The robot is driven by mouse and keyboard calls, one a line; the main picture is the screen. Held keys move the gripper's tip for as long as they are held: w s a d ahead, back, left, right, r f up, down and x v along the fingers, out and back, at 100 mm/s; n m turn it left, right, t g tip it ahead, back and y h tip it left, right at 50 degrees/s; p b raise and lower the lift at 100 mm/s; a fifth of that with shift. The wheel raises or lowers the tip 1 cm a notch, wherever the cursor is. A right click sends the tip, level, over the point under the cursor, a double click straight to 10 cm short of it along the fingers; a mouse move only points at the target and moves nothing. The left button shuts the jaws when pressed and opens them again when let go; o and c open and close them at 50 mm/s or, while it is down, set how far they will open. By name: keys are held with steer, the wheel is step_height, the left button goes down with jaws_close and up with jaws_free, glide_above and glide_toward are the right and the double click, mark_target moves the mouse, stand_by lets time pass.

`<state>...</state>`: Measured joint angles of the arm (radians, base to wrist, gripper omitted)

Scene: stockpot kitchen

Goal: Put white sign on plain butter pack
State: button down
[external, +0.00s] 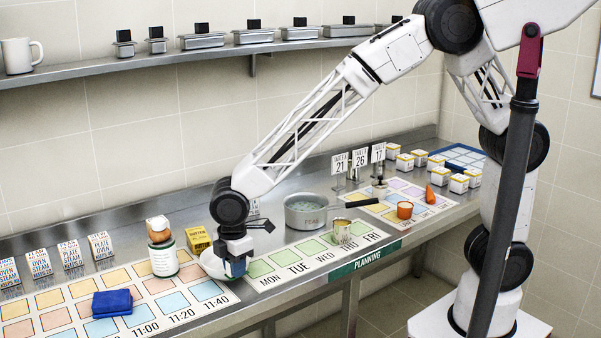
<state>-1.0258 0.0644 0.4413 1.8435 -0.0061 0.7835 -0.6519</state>
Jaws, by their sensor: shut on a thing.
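My gripper (237,266) is low over the counter, between the two colored charts. It is shut on what looks like a white rounded object (212,265), largely hidden by the fingers. A yellow butter pack (198,240) with dark lettering stands just behind and left of the gripper. White signs on stands read WEEK 21 (340,163), TABLE 26 (360,158) and one ending in 17 (378,153), at the back right. Another white card (253,207) is partly hidden behind my wrist.
A steel pot (305,211) labeled PEAS stands right of the gripper. A jar (164,257) with an orange-brown item on top and a folded blue cloth (112,303) are left. A tin (341,231) and orange cup (404,210) stand right. Several printed cards line the back left.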

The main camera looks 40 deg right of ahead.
steer(key=w+d+r+m, duration=0.1)
steer(key=w+d+r, duration=0.2)
steer(key=w+d, duration=0.9)
steer(key=w, duration=0.4)
steer(key=shift+d, duration=0.3)
steer(key=shift+w+a, duration=0.1)
steer(key=shift+a, duration=0.05)
glide_above(196, 235)
steer(key=shift+f, duration=0.65)
steer(key=shift+f, duration=1.8)
steer(key=shift+f, duration=0.15)
steer(key=c, duration=1)
jaws_free()
